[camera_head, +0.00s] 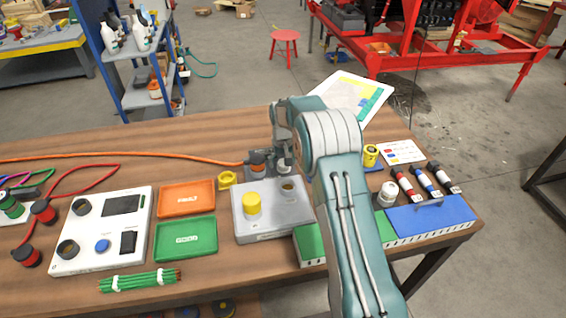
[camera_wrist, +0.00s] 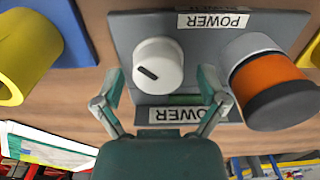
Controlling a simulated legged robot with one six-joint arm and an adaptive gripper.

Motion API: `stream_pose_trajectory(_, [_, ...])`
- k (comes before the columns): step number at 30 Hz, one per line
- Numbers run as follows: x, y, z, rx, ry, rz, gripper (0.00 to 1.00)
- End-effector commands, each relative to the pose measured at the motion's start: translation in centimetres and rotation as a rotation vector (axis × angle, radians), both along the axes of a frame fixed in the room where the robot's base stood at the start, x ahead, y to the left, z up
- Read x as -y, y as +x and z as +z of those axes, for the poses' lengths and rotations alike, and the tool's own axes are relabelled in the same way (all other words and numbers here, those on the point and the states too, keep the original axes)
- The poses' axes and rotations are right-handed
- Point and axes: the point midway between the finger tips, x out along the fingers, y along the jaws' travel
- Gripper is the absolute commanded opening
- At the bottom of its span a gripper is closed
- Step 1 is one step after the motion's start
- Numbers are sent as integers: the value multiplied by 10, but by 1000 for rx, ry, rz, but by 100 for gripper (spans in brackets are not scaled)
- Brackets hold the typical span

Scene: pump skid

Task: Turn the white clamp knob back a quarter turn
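The white clamp knob (camera_wrist: 158,66) is a round knob with a short dark slanting mark on its face. It stands on a grey block (camera_wrist: 205,42) with POWER labels, beside an orange and black connector (camera_wrist: 275,82). My gripper (camera_wrist: 160,82) is open, with one finger to each side of the knob and gaps to it. I cannot tell whether the fingertips reach its depth. In the head view, my gripper (camera_head: 284,148) is over the block at the back of the table, and the knob (camera_head: 284,168) shows small and partly hidden below it.
A yellow ring (camera_wrist: 25,55) is left of the block in the wrist view. An orange cable (camera_head: 130,155) runs to the block. A grey box with a yellow cap (camera_head: 252,205) stands in front. Red, blue and black connectors (camera_head: 430,181) lie at right.

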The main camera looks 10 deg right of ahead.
Motion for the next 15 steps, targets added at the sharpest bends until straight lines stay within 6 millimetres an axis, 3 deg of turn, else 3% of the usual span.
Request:
stream_pose_trajectory(9, [1,0,4,-1,0,-1,93])
stream_pose_trajectory(15, [0,1,35,4,-1,-1,93])
